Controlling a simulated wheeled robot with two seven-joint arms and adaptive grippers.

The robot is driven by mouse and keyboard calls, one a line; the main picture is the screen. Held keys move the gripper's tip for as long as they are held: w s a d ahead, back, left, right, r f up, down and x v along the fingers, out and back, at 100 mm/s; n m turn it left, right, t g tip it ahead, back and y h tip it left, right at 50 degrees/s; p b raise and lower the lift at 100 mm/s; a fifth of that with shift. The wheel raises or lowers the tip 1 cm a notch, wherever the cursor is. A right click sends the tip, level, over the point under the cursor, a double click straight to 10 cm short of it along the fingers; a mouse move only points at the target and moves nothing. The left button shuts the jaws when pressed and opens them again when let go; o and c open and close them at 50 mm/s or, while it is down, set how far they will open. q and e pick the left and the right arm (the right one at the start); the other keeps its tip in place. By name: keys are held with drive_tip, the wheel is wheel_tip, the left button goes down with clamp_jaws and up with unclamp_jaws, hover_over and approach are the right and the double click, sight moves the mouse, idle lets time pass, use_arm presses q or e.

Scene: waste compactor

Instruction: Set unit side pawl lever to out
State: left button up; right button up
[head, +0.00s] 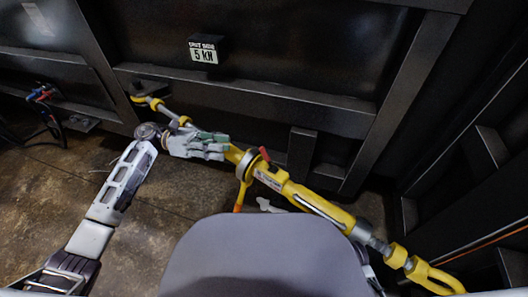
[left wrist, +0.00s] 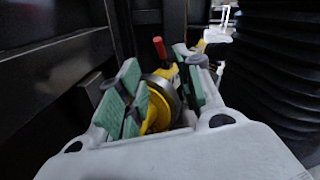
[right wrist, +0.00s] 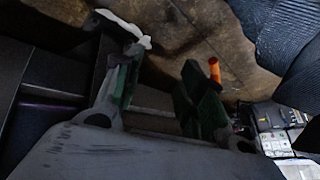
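A yellow turnbuckle (head: 315,203) runs diagonally in front of the dark wall. A red-tipped lever (head: 264,153) stands up at its ratchet collar; the red tip (left wrist: 159,48) also shows in the left wrist view. An orange-tipped handle (head: 237,207) hangs below the collar. My left gripper (head: 222,147) lies over the bar left of the collar. In the left wrist view its green-padded fingers (left wrist: 160,95) are apart, with the yellow and steel collar between or just beyond them. My right gripper (right wrist: 160,85) is open and empty, with the orange tip (right wrist: 214,69) beyond its right finger.
A sign reading "UNIT SIDE 5 kN" (head: 205,50) is on the wall above the bar. A dark frame (head: 480,170) stands at the right. Hoses with red and blue fittings (head: 42,93) are at the left. The brown floor (head: 70,180) at the left is clear.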

sight(264, 153)
use_arm(q)
drive_tip(key=d, duration=0.4)
drive_tip(key=s+d+b, duration=0.1)
drive_tip(key=d, duration=0.2)
drive_tip(key=s+d+b, duration=0.1)
drive_tip(key=d, duration=0.3)
drive_tip(key=shift+s+d, duration=0.1)
drive_tip(key=shift+d, duration=0.25)
drive_tip(key=shift+s+d, duration=0.1)
drive_tip(key=shift+d, duration=0.85)
use_arm(e)
drive_tip(key=shift+t, duration=0.4)
drive_tip(key=f, duration=0.4)
drive_tip(key=shift+s+a, duration=0.1)
drive_tip(key=shift+a, duration=0.2)
drive_tip(key=shift+y, duration=0.3)
use_arm(q)
drive_tip(key=c, duration=0.7)
clamp_jaws()
use_arm(e)
drive_tip(key=shift+w+r, duration=0.2)
drive_tip(key=shift+w, duration=0.2)
drive_tip(key=shift+s, duration=0.1)
